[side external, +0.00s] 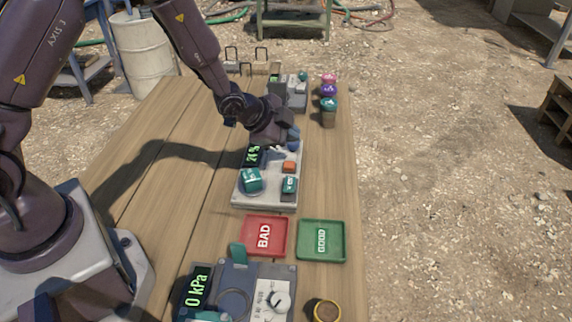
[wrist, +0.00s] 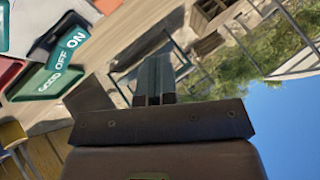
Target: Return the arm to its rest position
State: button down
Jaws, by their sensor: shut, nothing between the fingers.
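My gripper (side external: 290,134) is over the far end of a pale grey instrument (side external: 240,198) in the side external view. Its fingers (wrist: 153,75) are together and empty in the wrist view, pointing toward the outdoor background. My arm reaches in from the left over the wooden table. The instrument has a green digital display, partly hidden by my gripper, an orange button (side external: 289,167), a teal block (side external: 251,180) and a small teal-topped switch (side external: 290,185).
A red BAD tray (side external: 277,222) and a green GOOD tray (side external: 336,227) lie nearer. A gauge reading 0 kPa (side external: 197,287) sits in front, beside a dark cup (side external: 324,309). Stacked coloured pieces (side external: 329,91) and another device (side external: 297,96) stand behind. The table's left part is clear.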

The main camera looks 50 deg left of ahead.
jog(key=s+n+g, duration=0.1)
jog(key=s+a+f+g, duration=0.1)
jog(key=s+f+n+y, duration=0.1)
jog(key=s, duration=0.1)
jog(key=shift+s+a+f+n+g, duration=0.1)
jog(key=shift+a+n+g, duration=0.2)
jog(key=shift+g, duration=0.1)
jog(key=s+r+n+g, duration=0.1)
jog(key=s+a+r+n+y, duration=0.1)
jog(key=s+r, duration=0.1)
jog(key=shift+s+r+g, duration=0.15)
jog(key=shift+s+g, duration=0.15)
jog(key=shift+g, duration=0.1)
jog(key=s+d+r+n+t, duration=0.1)
jog(key=s+r+n, duration=0.5)
jog(key=s+r, duration=1.3)
jog(key=shift+s+d+r+h, duration=0.3)
jog(key=shift+d+r, duration=0.35)
jog(key=shift+r, duration=1.25)
